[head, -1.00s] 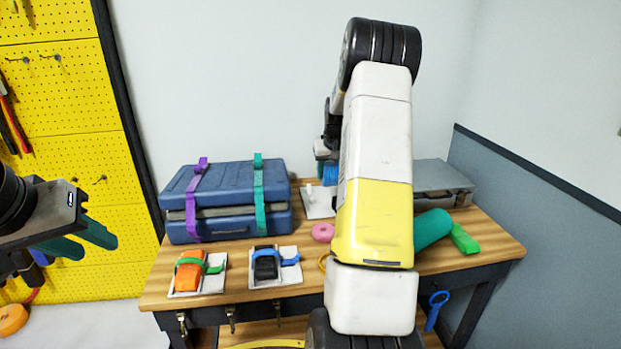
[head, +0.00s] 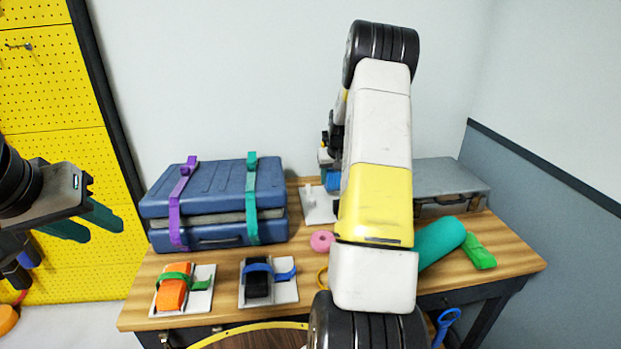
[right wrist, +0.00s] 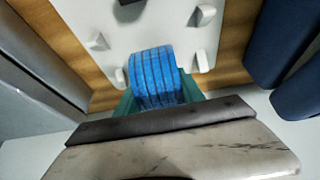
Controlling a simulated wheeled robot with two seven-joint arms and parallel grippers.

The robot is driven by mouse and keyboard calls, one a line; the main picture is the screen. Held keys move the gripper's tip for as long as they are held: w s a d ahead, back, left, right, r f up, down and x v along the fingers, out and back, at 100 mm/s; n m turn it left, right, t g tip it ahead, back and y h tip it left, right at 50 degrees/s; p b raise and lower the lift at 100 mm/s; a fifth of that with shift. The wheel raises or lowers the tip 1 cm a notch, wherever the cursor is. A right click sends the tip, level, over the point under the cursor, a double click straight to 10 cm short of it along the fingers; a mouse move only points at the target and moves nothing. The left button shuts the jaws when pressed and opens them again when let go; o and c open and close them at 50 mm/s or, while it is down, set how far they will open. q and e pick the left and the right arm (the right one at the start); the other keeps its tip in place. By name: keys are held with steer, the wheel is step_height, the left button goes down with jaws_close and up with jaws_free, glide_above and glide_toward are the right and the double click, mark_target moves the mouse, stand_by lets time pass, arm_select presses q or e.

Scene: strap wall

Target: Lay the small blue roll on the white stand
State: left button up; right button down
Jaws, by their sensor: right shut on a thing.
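The small blue roll (right wrist: 155,75) is between the green fingers of my right gripper (right wrist: 158,95), which is shut on it. In the right wrist view the roll is in front of the white stand (right wrist: 125,25), a plate with several short pegs; I cannot tell whether they touch. In the head view the stand (head: 318,212) is at the back of the table, partly behind my right arm. The roll (head: 332,181) shows there as a blue patch above the stand's right part, partly hidden. My left gripper (head: 95,222) is open and empty, left of the table.
Blue cases with purple and teal straps (head: 215,205) stand left of the stand. A grey case (head: 450,185), a teal roll (head: 440,242) and a green block (head: 480,255) lie at the right. A pink ring (head: 321,241) and two white trays (head: 198,300) are nearer the front.

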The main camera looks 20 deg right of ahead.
steer(key=shift+f, duration=1.35)
steer(key=shift+f, duration=0.1)
steer(key=c, duration=0.7)
jaws_free()
